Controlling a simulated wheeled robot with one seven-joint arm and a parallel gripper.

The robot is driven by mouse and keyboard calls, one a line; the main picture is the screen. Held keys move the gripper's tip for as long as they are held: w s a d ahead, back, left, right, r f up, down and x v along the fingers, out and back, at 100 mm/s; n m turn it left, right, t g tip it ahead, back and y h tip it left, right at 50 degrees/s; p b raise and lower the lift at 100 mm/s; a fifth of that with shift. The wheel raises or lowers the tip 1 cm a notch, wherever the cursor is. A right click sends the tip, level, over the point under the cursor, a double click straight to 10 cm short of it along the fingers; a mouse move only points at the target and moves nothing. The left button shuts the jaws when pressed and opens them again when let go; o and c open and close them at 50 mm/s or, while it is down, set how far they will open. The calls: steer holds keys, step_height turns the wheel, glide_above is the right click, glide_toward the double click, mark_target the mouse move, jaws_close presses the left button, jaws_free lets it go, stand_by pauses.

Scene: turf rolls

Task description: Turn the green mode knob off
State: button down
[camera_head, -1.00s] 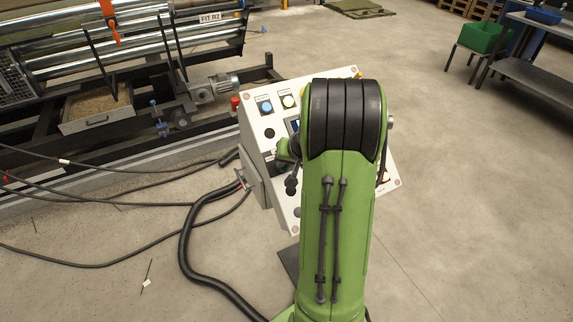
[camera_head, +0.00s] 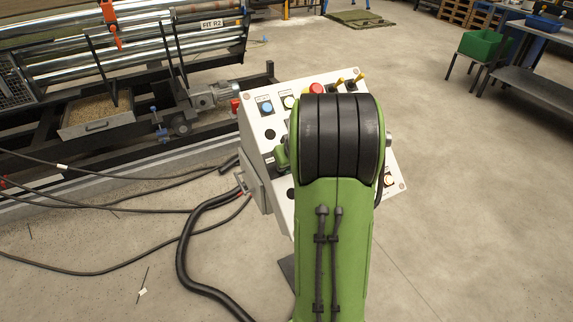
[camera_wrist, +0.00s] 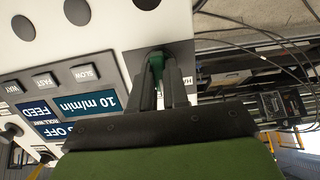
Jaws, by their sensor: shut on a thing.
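The green mode knob (camera_wrist: 155,62) shows in the wrist view at the panel's edge, partly covered by my fingers. My gripper (camera_wrist: 157,76) is shut on it, one dark finger on each side. Which way the knob points cannot be made out. A label beside it is partly hidden; only a few letters show. The control panel (camera_wrist: 60,40) also shows in the head view as a sloped white box (camera_head: 257,128). There my arm covers much of its face, and I cannot see the knob or my fingertips clearly.
Blue screens (camera_wrist: 95,103) read "10 m/min", "FEED" and a partly hidden "OFF". A red button (camera_head: 317,88), a blue button (camera_head: 266,107) and yellow-tipped toggles sit on the panel. Black cables (camera_head: 190,255) lie on the floor at left. Floor at right is open.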

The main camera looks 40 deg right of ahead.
steer(key=shift+s+a+f, duration=0.1)
steer(key=shift+f, duration=0.05)
steer(key=c, duration=1.1)
jaws_free()
steer(key=p+v, duration=0.4)
steer(key=v, duration=1.1)
steer(key=shift+r, duration=0.4)
